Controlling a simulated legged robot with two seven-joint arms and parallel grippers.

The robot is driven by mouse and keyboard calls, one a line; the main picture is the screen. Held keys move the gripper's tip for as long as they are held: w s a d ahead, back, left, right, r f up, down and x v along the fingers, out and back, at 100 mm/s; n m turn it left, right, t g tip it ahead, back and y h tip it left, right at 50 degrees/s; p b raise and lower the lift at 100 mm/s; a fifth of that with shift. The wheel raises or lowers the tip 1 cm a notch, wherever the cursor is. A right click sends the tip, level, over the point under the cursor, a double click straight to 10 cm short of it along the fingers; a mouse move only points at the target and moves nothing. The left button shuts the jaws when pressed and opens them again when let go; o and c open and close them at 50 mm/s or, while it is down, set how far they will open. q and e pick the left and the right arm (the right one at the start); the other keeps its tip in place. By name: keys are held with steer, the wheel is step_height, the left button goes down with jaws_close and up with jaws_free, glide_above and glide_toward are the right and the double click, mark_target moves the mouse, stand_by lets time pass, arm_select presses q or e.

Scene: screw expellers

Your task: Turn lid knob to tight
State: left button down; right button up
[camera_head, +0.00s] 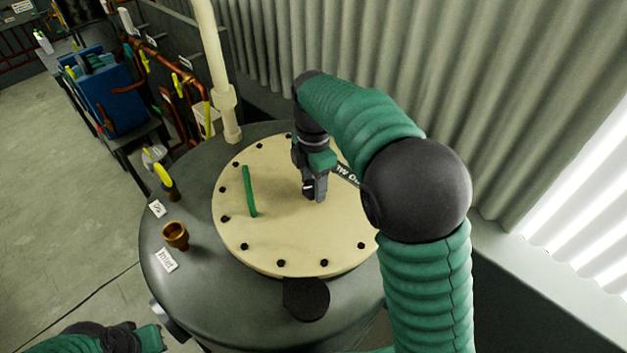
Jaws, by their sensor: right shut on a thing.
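A round cream lid (270,243) with dark bolts around its rim lies on top of a dark grey tank (185,290). My right gripper (315,195) points down over the middle of the lid and is shut on the lid knob. The knob itself is mostly hidden by the fingers, so its turn position cannot be told.
A green handle (249,190) stands on the lid's left side. A brass fitting (175,236), a yellow-handled valve (164,175) and white labels are on the tank's left. A black round part (306,298) is at the lid's front edge. A cream pipe (215,70) rises behind.

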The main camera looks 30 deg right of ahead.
steer(key=m+p, duration=0.1)
steer(key=m, duration=0.5)
steer(key=m+p, duration=0.1)
steer(key=m, duration=0.4)
steer(key=shift+f, duration=0.1)
steer(key=shift+m, duration=0.4)
steer(key=o, duration=1.1)
steer(key=shift+o, duration=1.3)
steer(key=shift+w, duration=0.15)
